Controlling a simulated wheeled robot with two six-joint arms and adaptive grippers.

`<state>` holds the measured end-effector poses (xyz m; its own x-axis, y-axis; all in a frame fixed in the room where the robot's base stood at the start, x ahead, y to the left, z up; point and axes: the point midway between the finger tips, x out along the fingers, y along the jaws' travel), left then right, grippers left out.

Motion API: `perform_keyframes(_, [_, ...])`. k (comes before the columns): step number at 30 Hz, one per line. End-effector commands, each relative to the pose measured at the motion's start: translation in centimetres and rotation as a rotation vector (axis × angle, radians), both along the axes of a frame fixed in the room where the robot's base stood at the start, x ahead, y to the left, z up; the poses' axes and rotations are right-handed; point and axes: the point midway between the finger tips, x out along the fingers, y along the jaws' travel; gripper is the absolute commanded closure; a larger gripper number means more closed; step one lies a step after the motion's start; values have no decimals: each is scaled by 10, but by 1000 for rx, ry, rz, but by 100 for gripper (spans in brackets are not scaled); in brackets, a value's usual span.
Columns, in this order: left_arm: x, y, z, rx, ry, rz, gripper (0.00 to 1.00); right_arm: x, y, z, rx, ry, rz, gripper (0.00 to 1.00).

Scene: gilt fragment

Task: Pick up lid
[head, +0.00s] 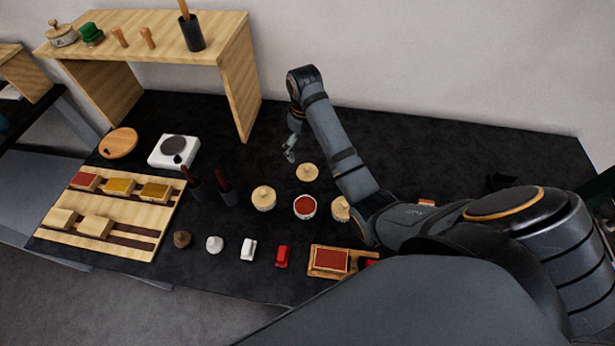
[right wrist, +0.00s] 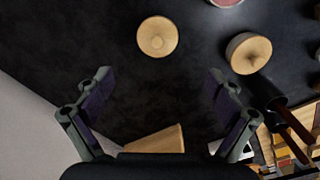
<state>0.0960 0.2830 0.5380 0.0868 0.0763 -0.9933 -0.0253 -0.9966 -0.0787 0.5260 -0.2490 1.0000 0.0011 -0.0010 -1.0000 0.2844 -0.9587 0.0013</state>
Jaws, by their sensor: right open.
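A round pale wooden lid with a small knob (head: 307,172) lies on the black table, behind an open jar with red contents (head: 305,207). In the right wrist view the lid (right wrist: 157,37) is near the top centre, ahead of the fingers. My right gripper (head: 290,152) is above the table, to the left of and behind the lid, not touching it. In the right wrist view the right gripper (right wrist: 160,82) is open with nothing between its fingers. My left gripper is not in view.
Lidded jars stand left (head: 263,198) and right (head: 340,209) of the open jar. Dark cups with wooden-handled tools (head: 226,194), a white scale (head: 174,151) and a wooden shelf (head: 243,85) are to the left. The table behind the lid is clear.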

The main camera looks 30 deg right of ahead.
Motion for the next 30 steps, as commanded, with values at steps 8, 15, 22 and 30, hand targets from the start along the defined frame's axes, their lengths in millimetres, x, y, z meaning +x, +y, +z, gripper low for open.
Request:
perform_keyframes(8, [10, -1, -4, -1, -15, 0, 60, -1, 0, -20, 0, 4, 0, 6])
perform_keyframes(15, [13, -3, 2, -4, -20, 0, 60, 0, -1, -52, -1, 2, 0, 6])
perform_keyframes(22, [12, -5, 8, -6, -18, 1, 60, 0, -1, -63, 0, 4, -1, 6])
perform_keyframes(30, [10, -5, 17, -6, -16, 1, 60, 1, -3, -104, 0, 2, 0, 6])
